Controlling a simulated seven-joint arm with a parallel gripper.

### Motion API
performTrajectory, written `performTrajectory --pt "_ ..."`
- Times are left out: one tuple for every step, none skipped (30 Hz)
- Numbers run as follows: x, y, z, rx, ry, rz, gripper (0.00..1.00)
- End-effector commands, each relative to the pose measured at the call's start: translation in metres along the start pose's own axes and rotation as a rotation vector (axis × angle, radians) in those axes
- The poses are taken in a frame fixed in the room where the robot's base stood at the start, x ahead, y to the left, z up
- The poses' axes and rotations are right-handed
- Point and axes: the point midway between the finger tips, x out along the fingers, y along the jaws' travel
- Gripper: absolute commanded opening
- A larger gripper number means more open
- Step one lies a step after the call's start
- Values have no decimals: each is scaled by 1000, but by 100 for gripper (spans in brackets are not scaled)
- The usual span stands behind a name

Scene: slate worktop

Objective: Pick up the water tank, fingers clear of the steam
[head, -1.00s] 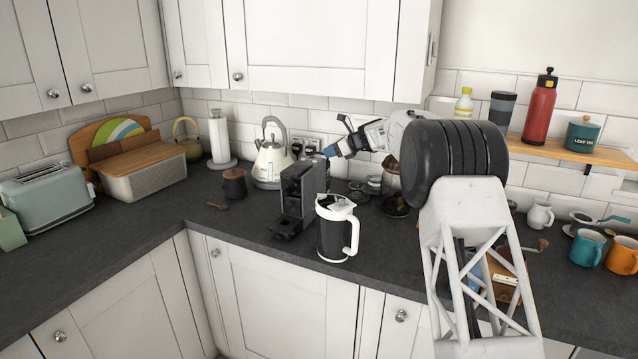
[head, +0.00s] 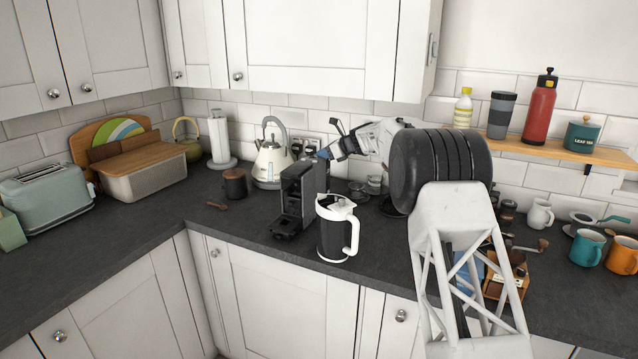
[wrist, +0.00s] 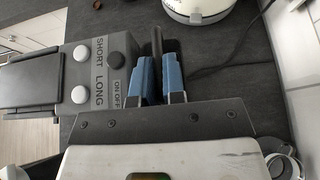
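The water tank is hard to make out. A dark upright strip (wrist: 157,42) at the back of the coffee machine, seen in the wrist view, may be its lid or handle. The dark grey coffee machine (head: 293,200) stands on the worktop. Its top panel (wrist: 95,72) has SHORT, LONG and ON/OFF buttons. My gripper (wrist: 160,78) has blue fingertips on both sides of the dark strip, close together. I cannot tell whether they touch it. In the head view my gripper (head: 325,155) is just above the machine's back edge. No steam shows.
A black-and-white jug (head: 334,235) stands at the machine's front right. A cream kettle (head: 271,165) is behind it to the left, with a cable (wrist: 225,60) on the worktop. The worktop left of the machine is mostly clear.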

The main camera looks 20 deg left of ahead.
Motion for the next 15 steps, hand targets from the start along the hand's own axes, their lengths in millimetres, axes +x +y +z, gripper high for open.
performTrajectory --pt "0 0 0 0 0 0 0" --pt "0 0 0 0 0 0 0" --pt "0 0 0 0 0 0 0" --pt "0 0 0 0 0 0 0" --pt "0 0 0 0 0 0 0" --pt "0 0 0 0 0 0 0" --pt "-1 0 1 -1 -1 -1 0" --pt "-1 0 1 -1 -1 -1 0" --pt "-1 0 1 -1 -1 -1 0" --pt "-1 0 2 -1 -1 -1 0" --pt "-1 0 2 -1 -1 -1 0" --pt "-1 0 3 -1 -1 -1 0" --pt "-2 0 3 -1 -1 -1 0" --pt "-2 0 4 -1 -1 -1 0" --pt "-3 0 5 -1 -1 -1 0"
